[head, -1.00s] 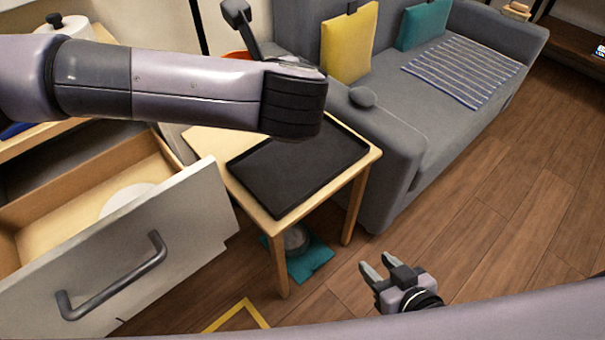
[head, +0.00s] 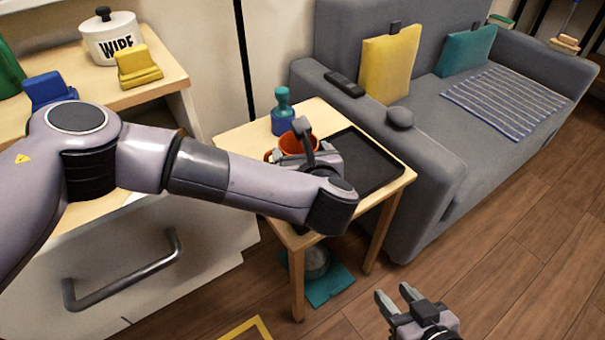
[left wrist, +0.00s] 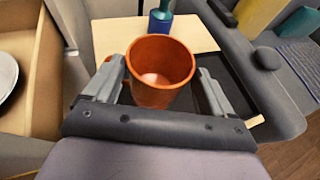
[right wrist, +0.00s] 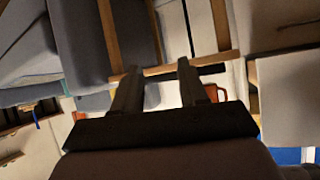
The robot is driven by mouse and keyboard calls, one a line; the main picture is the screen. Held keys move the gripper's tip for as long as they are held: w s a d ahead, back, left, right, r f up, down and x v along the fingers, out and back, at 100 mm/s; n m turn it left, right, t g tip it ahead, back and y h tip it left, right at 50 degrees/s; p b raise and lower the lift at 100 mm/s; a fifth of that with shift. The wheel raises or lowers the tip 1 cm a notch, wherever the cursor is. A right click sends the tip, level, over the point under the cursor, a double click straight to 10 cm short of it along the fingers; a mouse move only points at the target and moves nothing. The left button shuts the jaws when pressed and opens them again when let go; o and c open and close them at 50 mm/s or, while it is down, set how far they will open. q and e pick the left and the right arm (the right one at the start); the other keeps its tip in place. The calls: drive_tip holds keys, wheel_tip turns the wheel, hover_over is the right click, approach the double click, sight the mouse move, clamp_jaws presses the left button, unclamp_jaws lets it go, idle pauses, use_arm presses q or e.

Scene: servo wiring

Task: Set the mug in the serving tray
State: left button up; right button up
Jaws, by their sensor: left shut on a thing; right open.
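The orange mug (head: 299,144) is upright in my left gripper (head: 303,158), over the wooden side table (head: 235,139). In the left wrist view the mug (left wrist: 160,72) sits between the two fingers of my left gripper (left wrist: 160,88). The black serving tray (head: 378,160) lies on the side table, right of the mug; my left forearm hides its near part. I cannot tell how high the mug is above the table. My right gripper (head: 396,294) is open and empty, low over the floor; its fingers also show in the right wrist view (right wrist: 158,82).
An open drawer (left wrist: 30,65) with a white plate is at the left. The floor at right is clear.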

use_arm(q)
drive_tip(key=shift+f+b, duration=0.7)
drive_tip(key=shift+f, duration=2.05)
drive_tip(key=o, duration=1.5)
drive_tip(key=shift+r, duration=0.1)
drive_tip(key=shift+r+p, duration=0.1)
drive_tip(key=shift+p, duration=0.25)
drive_tip(key=shift+s+d+r, duration=0.1)
drive_tip(key=shift+s+r, duration=0.05)
drive_tip(key=shift+s, duration=0.05)
drive_tip(key=p+v, duration=0.1)
drive_tip(key=v, duration=1)
drive_tip(key=shift+s, duration=0.3)
